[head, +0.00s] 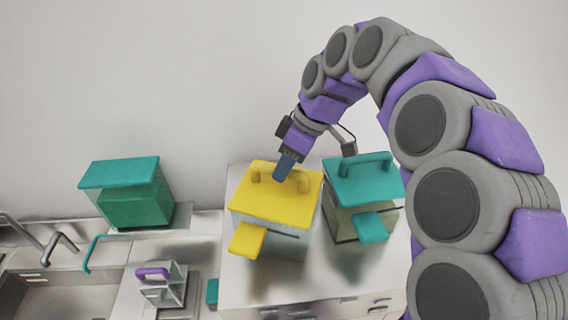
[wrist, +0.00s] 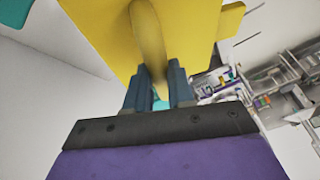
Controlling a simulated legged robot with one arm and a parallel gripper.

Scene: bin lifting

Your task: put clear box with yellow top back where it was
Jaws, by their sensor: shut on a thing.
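The clear box with the yellow top (head: 280,192) is on or just above the metal counter, left of the teal-topped clear box. I cannot tell if its base touches the counter. Its yellow lid has a raised handle and a tab at the front left. My gripper (head: 284,166) is shut on the lid's handle from above. In the wrist view the two blue fingers of my gripper (wrist: 160,88) stand either side of the yellow handle (wrist: 148,40), with the yellow lid (wrist: 95,25) behind it.
A clear box with a teal top (head: 362,185) stands close on the right. Another teal-topped box (head: 125,190) with green inside stands at the back left. A sink (head: 60,290) and a grey caddy with a purple handle (head: 163,285) are at lower left. Bare counter (head: 260,285) lies in front.

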